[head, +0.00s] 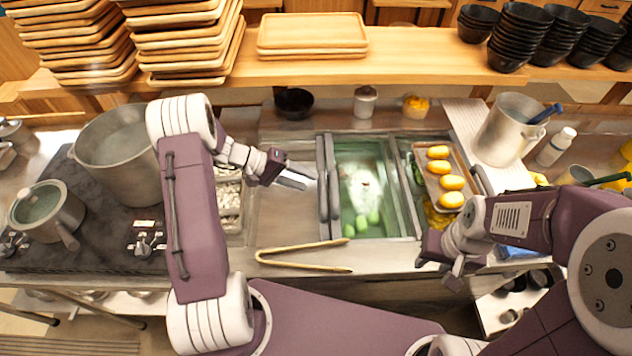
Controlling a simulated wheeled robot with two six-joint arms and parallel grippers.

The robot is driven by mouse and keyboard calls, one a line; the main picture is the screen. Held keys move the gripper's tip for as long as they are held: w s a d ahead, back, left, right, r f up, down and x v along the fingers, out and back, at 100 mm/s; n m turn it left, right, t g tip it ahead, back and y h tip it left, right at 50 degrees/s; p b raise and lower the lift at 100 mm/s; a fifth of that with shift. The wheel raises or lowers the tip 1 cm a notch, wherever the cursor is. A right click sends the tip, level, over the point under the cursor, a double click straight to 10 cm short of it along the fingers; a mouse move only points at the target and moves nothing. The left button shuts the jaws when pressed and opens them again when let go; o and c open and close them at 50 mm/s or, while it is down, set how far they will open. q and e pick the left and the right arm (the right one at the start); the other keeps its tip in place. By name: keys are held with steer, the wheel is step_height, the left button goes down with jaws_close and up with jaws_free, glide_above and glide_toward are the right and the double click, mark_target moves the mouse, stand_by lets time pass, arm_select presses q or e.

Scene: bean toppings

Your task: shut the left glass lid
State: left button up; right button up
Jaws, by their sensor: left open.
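The chilled topping wells are set in the steel counter. A glass-like pane (372,165) with reflections lies over the middle well, where green items show; grey bars (328,180) run along its left edge. I cannot tell for sure which pane is the left glass lid. A left well (229,200) with pale contents is partly hidden by my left arm. My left gripper (298,177) is open and empty above the steel surface, just left of the grey bars. My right gripper (437,273) is at the counter's front edge, below the right well; its fingers look apart with nothing between them.
Wooden tongs (305,264) lie at the counter front. A tray with several yellow items (452,183) rests over the right well. A steel pitcher (505,130) stands right. Trays and bowls fill the back shelf.

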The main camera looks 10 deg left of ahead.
arm_select(q)
steer(key=shift+p+x, duration=0.4)
steer(key=shift+x, duration=1.75)
jaws_close()
